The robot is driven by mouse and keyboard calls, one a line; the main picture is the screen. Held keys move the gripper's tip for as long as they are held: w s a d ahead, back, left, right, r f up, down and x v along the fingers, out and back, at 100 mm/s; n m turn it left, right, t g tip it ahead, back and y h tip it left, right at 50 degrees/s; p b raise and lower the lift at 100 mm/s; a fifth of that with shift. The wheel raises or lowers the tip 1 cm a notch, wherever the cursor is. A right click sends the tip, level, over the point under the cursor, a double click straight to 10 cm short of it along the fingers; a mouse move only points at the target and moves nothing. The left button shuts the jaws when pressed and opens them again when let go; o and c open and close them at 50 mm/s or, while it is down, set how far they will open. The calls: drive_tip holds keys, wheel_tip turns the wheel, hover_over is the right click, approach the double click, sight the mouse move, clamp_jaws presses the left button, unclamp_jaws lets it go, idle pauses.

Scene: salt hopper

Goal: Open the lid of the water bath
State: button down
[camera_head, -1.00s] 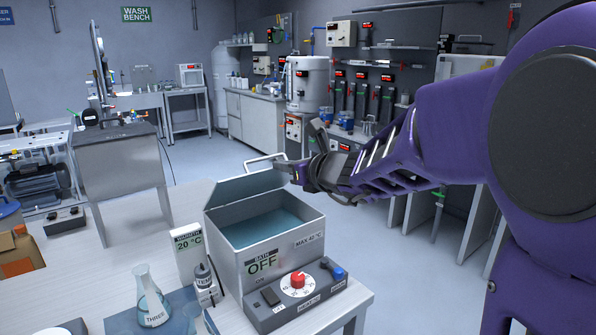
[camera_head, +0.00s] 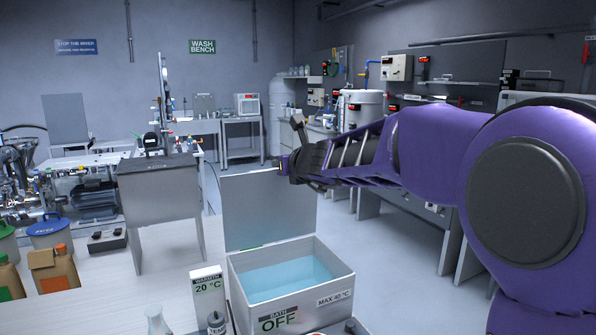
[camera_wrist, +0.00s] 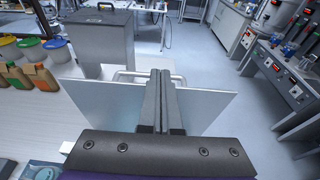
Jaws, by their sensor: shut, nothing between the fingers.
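The water bath (camera_head: 308,304) is a grey metal box with blue water inside and an OFF label on its front. Its lid (camera_head: 268,212) stands about upright at the back edge, so the bath is open. My gripper (camera_head: 284,166) is at the lid's top edge, shut and empty. In the wrist view the closed fingers (camera_wrist: 160,82) are in front of the lid (camera_wrist: 100,102), with the lid's bar handle (camera_wrist: 130,75) showing behind them. I cannot tell whether the fingers touch the lid.
A WARMTH 20 °C display (camera_head: 208,292) stands left of the bath. A grey metal cabinet (camera_head: 160,205) is beyond at left. Brown bottles (camera_head: 55,270) and lidded tubs (camera_head: 52,232) sit at far left. Open floor (camera_head: 385,270) lies right of the bath.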

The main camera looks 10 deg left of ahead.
drive_tip(key=shift+w+a+r, duration=0.2)
drive_tip(key=shift+w+a, duration=0.45)
drive_tip(key=shift+w, duration=0.3)
drive_tip(key=shift+d+r, duration=0.1)
